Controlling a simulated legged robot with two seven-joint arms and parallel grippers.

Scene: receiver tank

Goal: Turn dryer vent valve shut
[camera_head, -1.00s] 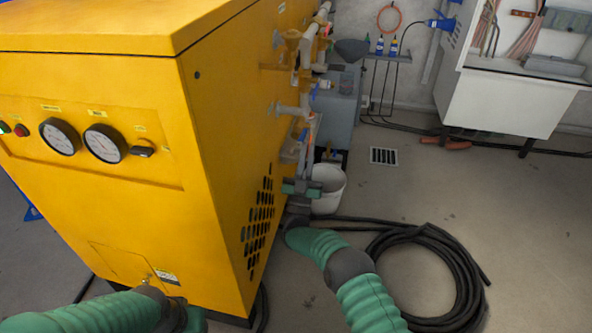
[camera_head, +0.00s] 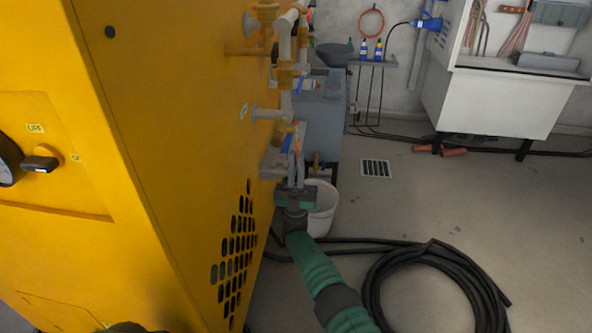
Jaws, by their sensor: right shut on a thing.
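Pipework with small valves runs along the right side of the yellow dryer cabinet (camera_head: 165,130). A lower valve has a blue handle (camera_head: 287,143), and another blue handle (camera_head: 306,86) sits higher up. Which one is the dryer vent valve cannot be read. My right gripper (camera_head: 294,168) points up at the lower valve, its grey fingers closed at the lower blue handle. The fingers hide the exact contact.
A white bucket (camera_head: 322,206) stands just behind my right gripper. A coiled black hose (camera_head: 440,260) lies on the floor at right. A grey tank (camera_head: 322,115) stands behind the pipes. The floor around the drain grate (camera_head: 376,169) is clear.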

